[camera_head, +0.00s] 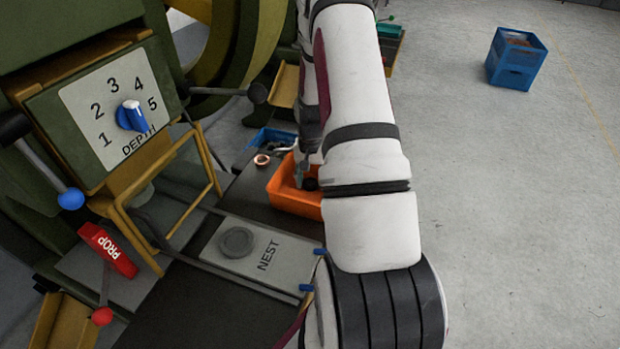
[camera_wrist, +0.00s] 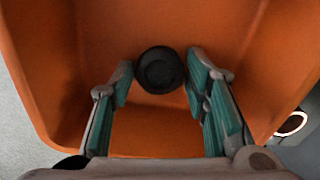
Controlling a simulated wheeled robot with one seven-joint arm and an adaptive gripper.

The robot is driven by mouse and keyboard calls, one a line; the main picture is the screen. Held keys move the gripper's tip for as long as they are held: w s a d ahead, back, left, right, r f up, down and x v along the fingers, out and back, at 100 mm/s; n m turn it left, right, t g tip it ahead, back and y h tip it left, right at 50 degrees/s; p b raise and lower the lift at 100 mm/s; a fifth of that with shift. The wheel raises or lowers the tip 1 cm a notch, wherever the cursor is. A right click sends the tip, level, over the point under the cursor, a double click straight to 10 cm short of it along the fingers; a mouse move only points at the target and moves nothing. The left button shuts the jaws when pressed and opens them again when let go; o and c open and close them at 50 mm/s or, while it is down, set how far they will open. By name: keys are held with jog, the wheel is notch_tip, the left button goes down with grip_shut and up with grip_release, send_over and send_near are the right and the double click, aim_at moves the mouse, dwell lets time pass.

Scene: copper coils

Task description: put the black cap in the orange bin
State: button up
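The black cap (camera_wrist: 160,70) is a round dark disc inside the orange bin (camera_wrist: 45,70), seen from above in the wrist view. My gripper (camera_wrist: 160,72) reaches down into the bin with its two teal-padded fingers spread, one on each side of the cap. Only narrow gaps show between the cap and the fingertips, and I see no clear grip on it. In the head view the orange bin (camera_head: 290,200) stands partly behind my arm. A dark shape (camera_head: 311,184) shows in it beside my gripper (camera_head: 302,180), which is largely hidden.
A copper ring (camera_head: 262,160) lies left of the bin, near a small blue bin (camera_head: 268,138). The NEST plate (camera_head: 265,250) with a grey disc is in front. The DEPTH dial panel (camera_head: 115,110) stands left. A blue crate (camera_head: 516,58) is on the open floor at right.

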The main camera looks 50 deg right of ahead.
aim_at(311, 182)
jog(key=shift+o, duration=0.2)
jog(key=shift+r, duration=0.1)
notch_tip(311, 182, up, 12)
jog(key=shift+r, duration=0.15)
dwell(0.4)
jog(key=shift+s, duration=0.1)
dwell(0.4)
